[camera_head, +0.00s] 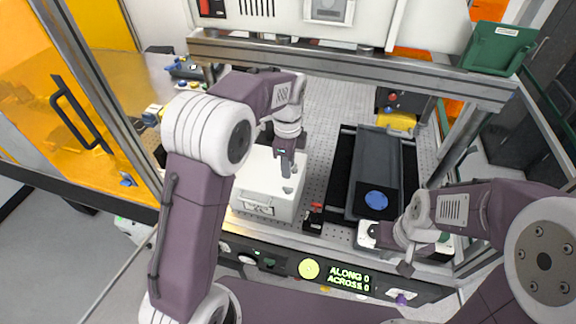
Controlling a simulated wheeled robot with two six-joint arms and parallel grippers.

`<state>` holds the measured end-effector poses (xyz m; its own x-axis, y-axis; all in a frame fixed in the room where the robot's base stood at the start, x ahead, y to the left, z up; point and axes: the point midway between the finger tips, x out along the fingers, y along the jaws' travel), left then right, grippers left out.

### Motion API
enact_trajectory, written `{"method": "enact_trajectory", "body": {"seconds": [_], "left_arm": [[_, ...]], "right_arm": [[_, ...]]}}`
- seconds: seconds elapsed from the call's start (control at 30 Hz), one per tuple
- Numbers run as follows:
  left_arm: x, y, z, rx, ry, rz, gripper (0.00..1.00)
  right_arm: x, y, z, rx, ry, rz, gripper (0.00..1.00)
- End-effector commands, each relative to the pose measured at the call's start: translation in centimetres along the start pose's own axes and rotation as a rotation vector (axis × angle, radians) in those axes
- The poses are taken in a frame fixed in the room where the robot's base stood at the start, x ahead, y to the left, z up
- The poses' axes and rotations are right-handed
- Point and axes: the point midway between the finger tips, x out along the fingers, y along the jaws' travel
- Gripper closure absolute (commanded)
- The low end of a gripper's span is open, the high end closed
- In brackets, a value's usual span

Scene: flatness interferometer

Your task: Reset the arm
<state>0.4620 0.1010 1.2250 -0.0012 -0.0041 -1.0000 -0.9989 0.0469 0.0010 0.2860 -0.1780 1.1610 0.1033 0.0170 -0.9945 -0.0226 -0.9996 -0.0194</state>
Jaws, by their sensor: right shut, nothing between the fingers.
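My left arm reaches in from the left and bends over the white box (262,195). Its gripper (287,170) points down at the box's right side, small and dark, so I cannot tell whether it is open or whether it touches the box. My right arm comes in from the right, low over the front edge. Its gripper (405,268) is shut and empty, pointing down near the front rail, right of the display panel (336,276).
A dark grey block (375,165) with a blue disc (376,200) stands right of the white box on the perforated bench. A metal frame beam (350,68) crosses above the back. An open orange door (60,110) stands at left. A green box (497,46) sits at upper right.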

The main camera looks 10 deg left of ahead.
Motion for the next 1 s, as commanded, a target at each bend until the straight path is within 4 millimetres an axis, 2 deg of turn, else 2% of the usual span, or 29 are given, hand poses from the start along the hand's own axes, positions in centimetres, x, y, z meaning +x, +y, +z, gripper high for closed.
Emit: {"method": "enact_trajectory", "body": {"seconds": [0.33, 0.43, 0.5, 0.6, 0.67, 0.77, 0.83, 0.9, 1.0], "left_arm": [[0.1, 0.0, 0.0, -0.001, 0.0, 0.0, 0.71], [1.0, -0.2, 0.7, -0.016, 0.003, -0.017, 0.71], [1.6, 0.1, 1.8, -0.043, 0.006, -0.044, 0.71], [4.7, 4.1, 4.0, -0.114, 0.005, -0.017, 0.71], [6.7, 6.4, 4.9, -0.218, 0.007, -0.013, 0.71], [10.5, 10.5, 6.1, -0.482, 0.014, -0.015, 0.71], [13.5, 13.7, 6.7, -0.729, 0.019, -0.017, 0.71], [15.8, 16.8, 7.0, -1.007, 0.026, -0.022, 0.71], [17.3, 19.2, 6.9, -1.328, 0.037, -0.028, 0.71]], "right_arm": [[0.1, 0.0, 0.0, 0.0, 0.0, 0.0, 1.0], [1.7, 0.0, 0.2, 0.0, 0.0, 0.0, 1.0], [3.9, 0.1, 0.4, 0.0, 0.0, 0.0, 1.0], [7.1, 0.1, 0.7, 0.0, -0.001, 0.0, 1.0], [8.3, 0.2, 0.9, 0.0, -0.001, 0.0, 1.0], [10.3, 0.2, 1.1, 0.0, 0.0, 0.0, 1.0], [11.5, 0.2, 1.2, 0.0, 0.0, 0.0, 1.0], [11.8, 0.2, 1.2, 0.0, 0.0, 0.0, 1.0], [11.1, 0.2, 1.1, 0.0, 0.0, 0.0, 1.0]]}}
